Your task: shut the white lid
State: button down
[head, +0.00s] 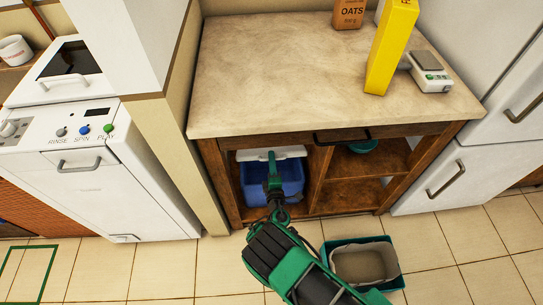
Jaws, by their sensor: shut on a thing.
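The white lid (291,152) shows as a pale strip along the top of a blue box (289,172), under the edge of the worktop. The box stands in the left compartment of the wooden shelf unit, and blue shows below the lid. My green and black arm reaches in from the lower right. My gripper (272,157) is at the middle of the lid and is shut on it. The arm covers part of the box's front, and the worktop's shade hides how far the lid is tilted.
A wooden divider (318,178) stands right of the box, with shelves beyond it. A teal-rimmed bin (397,273) is on the floor right of my arm. A yellow box (390,50), an oats packet (349,13) and a scale (428,72) stand on the worktop (270,70).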

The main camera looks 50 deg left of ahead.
jog(key=shift+h, duration=0.3)
jog(key=f, duration=0.1)
jog(key=d+f, duration=0.1)
jog(key=s+f, duration=0.1)
jog(key=shift+d+f, duration=0.2)
jog(key=shift+d, duration=0.2)
jog(key=shift+s+d+f, duration=0.25)
jog(key=shift+d+f, duration=0.15)
jog(key=shift+f, duration=0.35)
jog(key=shift+s+d+f, duration=0.25)
jog(key=shift+d+f, duration=0.1)
jog(key=shift+f, duration=0.4)
jog(key=shift+w, duration=0.1)
jog(key=c, duration=2.1)
grip_release()
jog(key=shift+a+r, duration=0.1)
jog(key=shift+r, duration=0.05)
